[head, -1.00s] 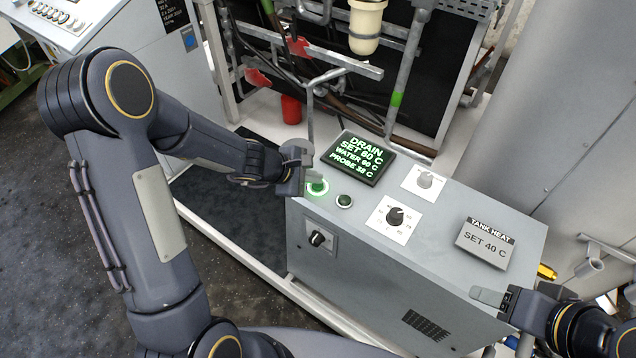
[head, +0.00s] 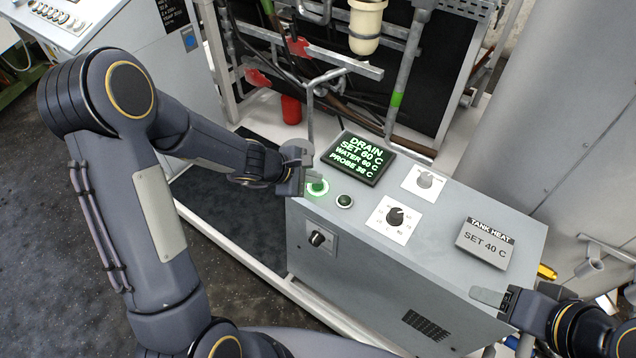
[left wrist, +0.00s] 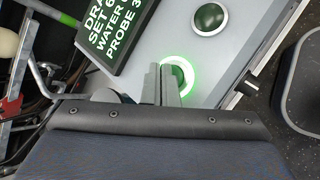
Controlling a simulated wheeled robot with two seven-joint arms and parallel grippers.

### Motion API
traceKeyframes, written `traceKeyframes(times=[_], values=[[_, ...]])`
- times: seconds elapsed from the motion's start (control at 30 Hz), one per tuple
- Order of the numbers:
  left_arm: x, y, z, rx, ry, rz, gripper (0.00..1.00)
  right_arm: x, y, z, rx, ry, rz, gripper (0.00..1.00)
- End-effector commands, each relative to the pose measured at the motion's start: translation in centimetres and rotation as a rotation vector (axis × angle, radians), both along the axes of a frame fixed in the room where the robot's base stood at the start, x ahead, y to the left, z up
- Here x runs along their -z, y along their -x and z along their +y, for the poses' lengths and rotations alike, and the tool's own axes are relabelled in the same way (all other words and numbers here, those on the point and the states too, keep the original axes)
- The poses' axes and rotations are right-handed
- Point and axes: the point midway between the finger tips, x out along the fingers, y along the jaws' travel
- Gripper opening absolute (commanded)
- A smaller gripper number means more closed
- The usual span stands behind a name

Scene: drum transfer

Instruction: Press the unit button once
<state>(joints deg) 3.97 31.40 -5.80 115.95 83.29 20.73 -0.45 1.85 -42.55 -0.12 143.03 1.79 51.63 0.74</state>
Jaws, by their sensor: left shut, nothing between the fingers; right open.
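The unit is a grey cabinet (head: 455,262) with a sloping top. A green button with a lit green ring (head: 317,188) sits at its left end; it also shows in the left wrist view (left wrist: 187,80). A second dark green button (head: 344,201) is just right of it, unlit. My left gripper (head: 308,184) is shut and empty, its tips at the lit button; in the left wrist view the fingers (left wrist: 161,82) cover part of the ring. I cannot tell whether they touch it. My right gripper (head: 490,297) is open by the cabinet's front right edge.
A display (head: 358,158) reads DRAIN, SET 60 C, WATER 60 C, PROBE 38 C. Two knobs on white plates (head: 395,216) (head: 425,179) and a TANK HEAT sign (head: 485,243) stand on the top. A front knob (head: 317,239) is below. A large tank (head: 560,110) stands behind right.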

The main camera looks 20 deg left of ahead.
Motion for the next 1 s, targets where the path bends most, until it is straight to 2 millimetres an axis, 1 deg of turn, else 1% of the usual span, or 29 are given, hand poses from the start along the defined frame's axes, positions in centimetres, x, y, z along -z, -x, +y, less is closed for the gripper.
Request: traceKeyframes(times=[0.33,0.63,1.0], values=[[0.1,0.0,0.0,0.000,0.000,0.000,0.00,0.1,0.0,0.0,0.000,0.000,0.000,0.53],[1.0,0.0,0.0,-0.001,0.001,0.001,0.00,1.3,0.0,0.0,0.000,0.000,0.000,0.53],[0.9,0.0,0.0,0.000,-0.001,0.001,0.00,1.1,0.0,0.0,0.000,0.000,0.000,0.53]])
